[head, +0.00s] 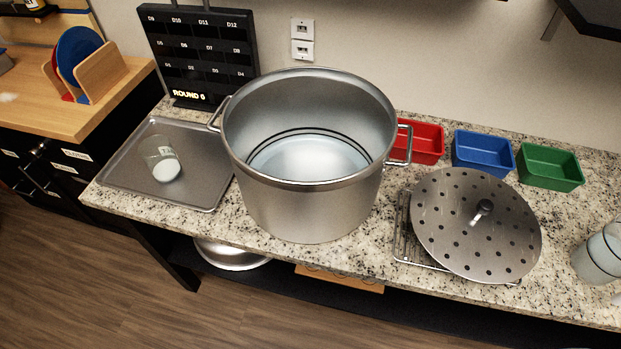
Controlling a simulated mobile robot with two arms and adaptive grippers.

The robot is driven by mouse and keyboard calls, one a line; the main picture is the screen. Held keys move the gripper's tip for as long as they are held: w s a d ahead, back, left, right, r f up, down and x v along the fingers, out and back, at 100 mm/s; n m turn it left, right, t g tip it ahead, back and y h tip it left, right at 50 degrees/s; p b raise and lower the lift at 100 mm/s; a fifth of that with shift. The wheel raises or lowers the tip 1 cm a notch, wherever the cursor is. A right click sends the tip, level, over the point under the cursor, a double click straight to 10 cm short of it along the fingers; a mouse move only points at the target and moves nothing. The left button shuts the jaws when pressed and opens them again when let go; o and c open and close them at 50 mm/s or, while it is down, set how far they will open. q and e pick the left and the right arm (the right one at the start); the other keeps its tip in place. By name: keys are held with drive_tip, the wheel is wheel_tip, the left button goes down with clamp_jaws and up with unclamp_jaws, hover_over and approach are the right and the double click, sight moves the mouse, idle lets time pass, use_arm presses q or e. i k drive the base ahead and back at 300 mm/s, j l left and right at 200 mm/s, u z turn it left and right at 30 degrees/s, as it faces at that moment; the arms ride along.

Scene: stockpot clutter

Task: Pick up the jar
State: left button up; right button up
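A clear glass jar (160,158) with a pale label and a whitish base stands on a grey metal tray (205,150) at the left end of the granite counter. Another clear, glass-like vessel (598,256) is cut off by the right edge of the picture; I cannot tell whether it is also a jar. Neither of my grippers is in the head view. Nothing is seen touching the jar on the tray.
A large steel stockpot (308,200) stands right of the tray. A perforated lid (470,235) rests on a wire rack (402,240). Red (426,142), blue (482,155) and green (550,168) bins line the back. A black board (200,55) stands behind the tray.

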sight(157, 153)
drive_tip(key=k+j+u, duration=0.1)
drive_tip(key=j+u, duration=0.6)
